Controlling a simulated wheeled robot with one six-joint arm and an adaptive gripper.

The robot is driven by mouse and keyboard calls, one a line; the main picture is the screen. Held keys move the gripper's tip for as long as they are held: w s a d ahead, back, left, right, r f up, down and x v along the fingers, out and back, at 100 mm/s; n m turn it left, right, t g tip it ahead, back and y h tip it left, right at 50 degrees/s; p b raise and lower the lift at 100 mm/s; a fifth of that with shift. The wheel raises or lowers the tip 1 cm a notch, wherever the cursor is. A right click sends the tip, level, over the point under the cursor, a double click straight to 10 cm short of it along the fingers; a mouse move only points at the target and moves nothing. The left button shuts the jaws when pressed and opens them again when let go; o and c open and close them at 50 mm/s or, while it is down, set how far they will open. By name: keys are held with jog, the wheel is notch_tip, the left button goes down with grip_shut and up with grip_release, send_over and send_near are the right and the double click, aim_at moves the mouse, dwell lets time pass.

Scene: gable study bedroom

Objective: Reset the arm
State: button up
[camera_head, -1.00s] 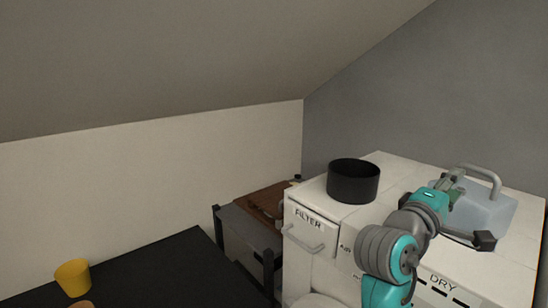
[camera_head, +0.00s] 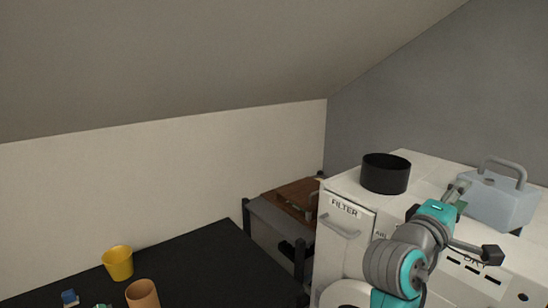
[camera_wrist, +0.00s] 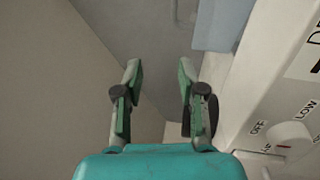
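My gripper (camera_wrist: 160,75) shows in the wrist view with its two green-padded fingers spread apart and nothing between them. In the head view my gripper (camera_head: 458,192) is over the white appliance, in front of the light blue box (camera_head: 500,205) with a grey handle. The fingertips are small there, and I cannot tell whether they touch the box. In the wrist view part of the light blue box (camera_wrist: 222,22) lies to the right of the fingers.
A black round pot (camera_head: 386,176) stands on the white appliance (camera_head: 345,190). A yellow cup (camera_head: 118,264) and an orange cup (camera_head: 143,295) stand on the black table (camera_head: 200,262) at left. A brown board (camera_head: 292,197) lies on a shelf between them.

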jog(key=s+a+f+n+t+y, duration=0.15)
jog(key=s+a+f+y, duration=0.25)
jog(key=f, duration=0.7)
jog(key=s+a+f+t+y, duration=0.2)
jog(key=s+a+f+y, duration=0.15)
jog(key=f, duration=0.75)
jog(key=s+a+f+n+t+y, duration=0.1)
jog(key=s+a+f+y, duration=0.3)
jog(key=f, duration=0.7)
jog(key=s+a+f+m+y, duration=0.1)
jog(key=s+a+m, duration=0.1)
jog(key=s, duration=0.9)
jog(key=s+a+f+m+g+y, duration=0.1)
jog(key=s+m, duration=0.3)
jog(key=s, duration=0.7)
jog(key=s+a+f+m+y, duration=0.2)
jog(key=s+f+m+y, duration=0.1)
jog(key=s, duration=0.8)
jog(key=shift+s+a+m, duration=0.35)
jog(key=shift+m, duration=0.1)
jog(key=shift+o, duration=0.6)
jog(key=shift+s, duration=0.25)
